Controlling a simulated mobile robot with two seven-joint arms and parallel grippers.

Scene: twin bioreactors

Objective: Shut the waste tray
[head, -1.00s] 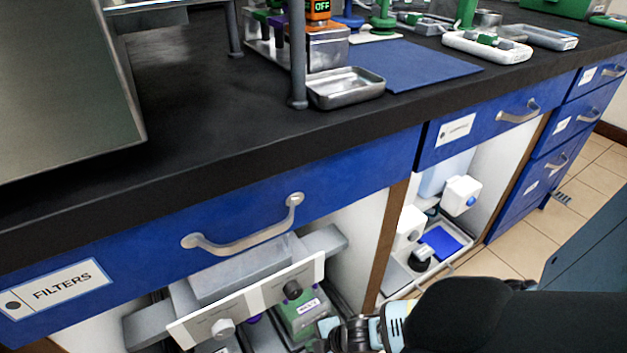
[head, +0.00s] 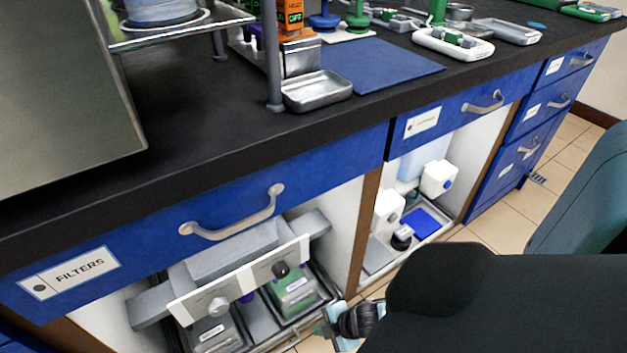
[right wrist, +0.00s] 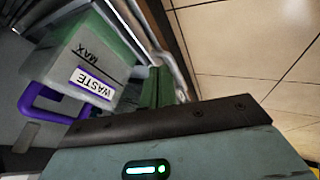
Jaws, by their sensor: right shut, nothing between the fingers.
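The waste tray (head: 290,331) is low in the cabinet bay under the FILTERS drawer. Its front edge lies near the bay opening; how far it stands out is hard to tell. It carries a bottle with green contents (head: 296,289) and a greyer bottle (head: 212,336). In the right wrist view a bottle labelled WASTE (right wrist: 92,75), with a purple handle, stands close beyond my fingers. My right gripper (head: 329,326) is low beside the tray's front right corner, shut and empty; its fingers also show in the right wrist view (right wrist: 160,86). Contact with the tray is unclear. My left gripper is not in view.
A white panel with knobs (head: 240,281) hangs above the bottles. The FILTERS drawer (head: 150,240) is above it. A second bay with a tray (head: 378,268) and white containers is to the right. Open tiled floor (head: 490,240) lies in front of the cabinets.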

